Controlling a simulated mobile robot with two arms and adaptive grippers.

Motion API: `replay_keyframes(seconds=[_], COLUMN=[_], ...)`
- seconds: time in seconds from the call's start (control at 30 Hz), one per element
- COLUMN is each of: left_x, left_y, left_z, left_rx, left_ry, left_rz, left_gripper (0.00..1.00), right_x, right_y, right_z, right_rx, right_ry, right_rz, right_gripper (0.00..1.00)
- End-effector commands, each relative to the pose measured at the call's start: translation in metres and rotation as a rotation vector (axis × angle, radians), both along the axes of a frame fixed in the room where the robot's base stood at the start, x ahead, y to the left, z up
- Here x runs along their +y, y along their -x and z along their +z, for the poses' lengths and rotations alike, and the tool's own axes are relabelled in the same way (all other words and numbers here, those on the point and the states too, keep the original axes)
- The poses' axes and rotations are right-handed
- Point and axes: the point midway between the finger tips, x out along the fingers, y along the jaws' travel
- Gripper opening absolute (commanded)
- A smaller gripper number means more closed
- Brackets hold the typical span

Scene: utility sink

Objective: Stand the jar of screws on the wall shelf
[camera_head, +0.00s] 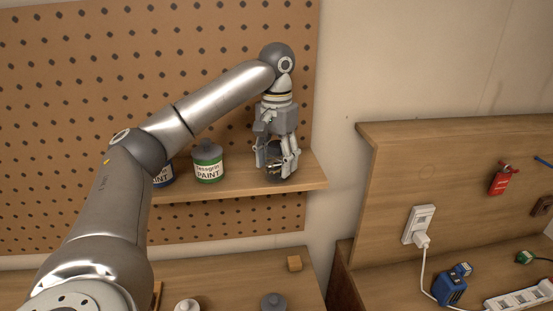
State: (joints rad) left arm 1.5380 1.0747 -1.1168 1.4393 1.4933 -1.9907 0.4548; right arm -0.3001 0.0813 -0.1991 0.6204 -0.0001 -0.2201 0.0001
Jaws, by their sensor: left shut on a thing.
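My left gripper (282,166) points down at the right end of the wooden wall shelf (235,190). It is shut on a dark, partly see-through jar (273,154), which is mostly hidden between the fingers. The jar looks upright and its base is at or just above the shelf top; I cannot tell whether it touches. What is inside the jar is too small to make out. My right gripper is not in view.
A green paint can (208,162) and a blue paint can (164,175) stand on the shelf left of the gripper. Perforated pegboard (180,60) is behind. A wooden panel (450,140) rises at right.

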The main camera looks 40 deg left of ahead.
Motion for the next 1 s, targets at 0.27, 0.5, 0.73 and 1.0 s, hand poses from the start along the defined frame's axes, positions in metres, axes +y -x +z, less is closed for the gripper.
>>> replay_keyframes(seconds=[0.27, 0.5, 0.73, 1.0], left_x=[0.000, 0.000, 0.000, 0.000], left_y=[0.000, 0.000, -0.001, -0.001], left_z=[-0.002, -0.002, 0.005, 0.033], left_rx=[0.000, 0.000, -0.003, -0.003], left_ry=[0.000, 0.000, 0.000, -0.001], left_rz=[0.000, 0.000, 0.000, 0.000], left_gripper=[0.75, 0.75, 0.75, 0.75], right_x=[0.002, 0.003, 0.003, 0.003], right_y=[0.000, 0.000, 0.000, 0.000], right_z=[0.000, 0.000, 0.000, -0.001], right_rx=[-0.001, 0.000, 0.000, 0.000], right_ry=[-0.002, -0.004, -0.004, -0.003], right_rz=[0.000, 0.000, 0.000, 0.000], right_gripper=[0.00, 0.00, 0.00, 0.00])
